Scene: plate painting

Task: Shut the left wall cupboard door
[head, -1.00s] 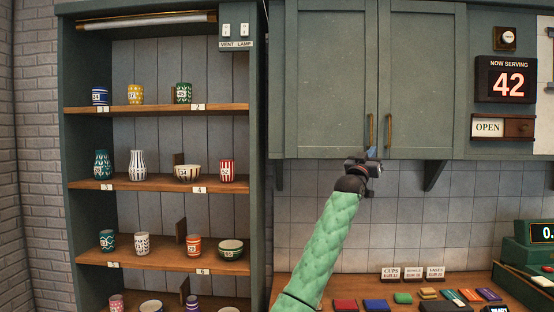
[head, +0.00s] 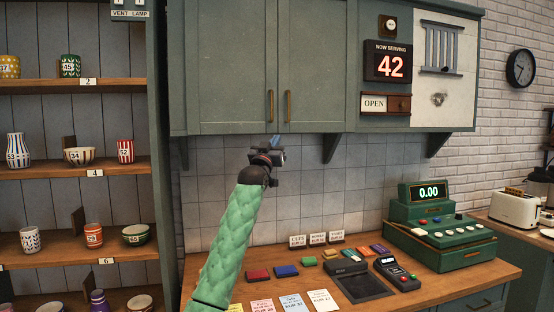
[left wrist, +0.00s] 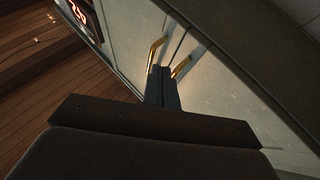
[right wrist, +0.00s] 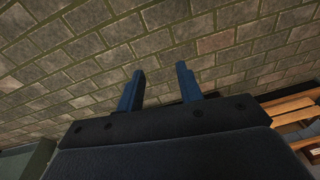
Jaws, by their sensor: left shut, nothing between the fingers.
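The left wall cupboard door (head: 228,60) is grey-green and looks flush with the right door (head: 312,60) beside it, with a narrow seam between. Its brass handle (head: 270,106) hangs near that seam, next to the right door's handle (head: 288,106). My left gripper (head: 275,141) is just below the handles in the head view, shut and empty. In the left wrist view its closed fingers (left wrist: 162,84) point at the doors near both handles; I cannot tell whether they touch. My right gripper (right wrist: 160,82) shows only in its wrist view, open and empty before a brick wall.
Open shelves with cups (head: 78,156) stand on the left. Below the cupboard is a wooden counter (head: 225,290) with cards, a card terminal (head: 397,273) and a green cash register (head: 440,235). A bracket (head: 332,148) sits under the cupboard.

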